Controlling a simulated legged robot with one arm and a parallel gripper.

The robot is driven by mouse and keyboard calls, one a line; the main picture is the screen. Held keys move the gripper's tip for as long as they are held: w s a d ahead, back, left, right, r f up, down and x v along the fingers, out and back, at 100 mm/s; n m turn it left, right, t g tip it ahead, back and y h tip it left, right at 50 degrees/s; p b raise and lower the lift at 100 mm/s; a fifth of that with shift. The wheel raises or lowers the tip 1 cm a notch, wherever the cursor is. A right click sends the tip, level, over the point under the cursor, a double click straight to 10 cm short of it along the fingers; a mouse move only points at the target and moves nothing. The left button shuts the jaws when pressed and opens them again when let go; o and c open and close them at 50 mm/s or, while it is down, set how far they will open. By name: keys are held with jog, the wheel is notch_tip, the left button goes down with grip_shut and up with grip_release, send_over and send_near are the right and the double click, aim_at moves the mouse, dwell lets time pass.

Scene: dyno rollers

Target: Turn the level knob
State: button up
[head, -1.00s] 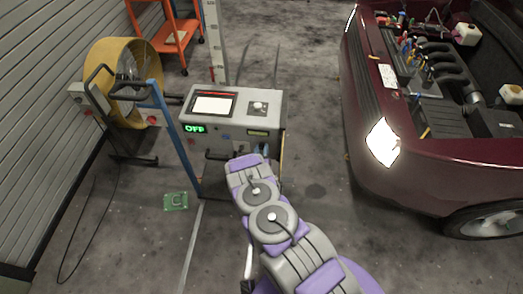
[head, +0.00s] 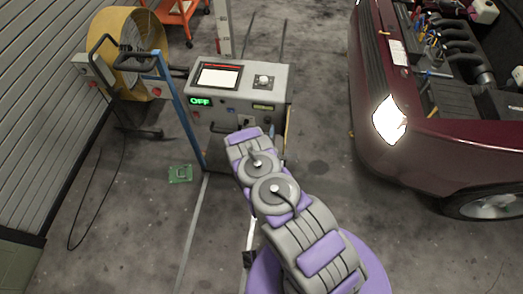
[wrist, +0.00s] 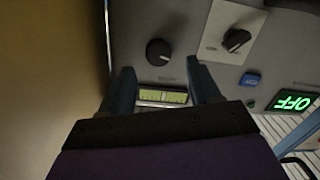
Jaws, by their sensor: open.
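A grey machine box (head: 240,85) stands in the middle of the head view, with a lit green OFF display (head: 200,101). In the wrist view a round black knob (wrist: 158,52) sits on its panel, just beyond my gripper (wrist: 162,75). My gripper's two dark fingers are spread, with the knob roughly between and ahead of their tips, apart from it as far as I can tell. A second black knob (wrist: 236,40) is on a pale plate to the right. The label by the first knob is unreadable. In the head view my arm hides the gripper and this part of the panel.
A small green-lit meter (wrist: 163,96) shows between the fingers, and a blue button (wrist: 250,79) lies to the right. A dark red car (head: 440,140) stands at the right. A yellow drum fan (head: 130,45) stands at the left. A green board (head: 180,174) lies on the floor.

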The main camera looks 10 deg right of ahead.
jog(key=f+p+v, duration=0.1)
jog(key=v, duration=1.2)
jog(key=shift+r, duration=0.45)
jog(key=w+a+r+m+g+y, duration=0.2)
jog(key=w+a+r+m+g, duration=0.2)
jog(key=w+a+r+g, duration=0.3)
jog(key=s+a+r+n+g+y, duration=0.1)
jog(key=s+a+r+g+y, duration=0.15)
jog(key=r, duration=0.65)
jog(key=s+a+r+g+y, duration=0.15)
jog(key=s+r, duration=0.25)
jog(key=r, duration=0.5)
jog(key=s+d+r+n+g, duration=0.2)
jog(key=s+d+r+g, duration=0.35)
jog(key=s+r, duration=0.85)
jog(key=s+d+r, duration=0.2)
jog(key=s+d, duration=0.1)
jog(key=s, duration=0.4)
jog(key=s+d+r+g, duration=0.1)
jog(key=s+d, duration=0.3)
jog(key=s, duration=0.4)
jog(key=s+d+r+h, duration=0.1)
jog(key=s+d+r, duration=0.2)
jog(key=s, duration=0.4)
jog(key=shift+s+d+n+g, duration=0.2)
jog(key=shift+s+n+g, duration=0.1)
jog(key=shift+s+g, duration=0.05)
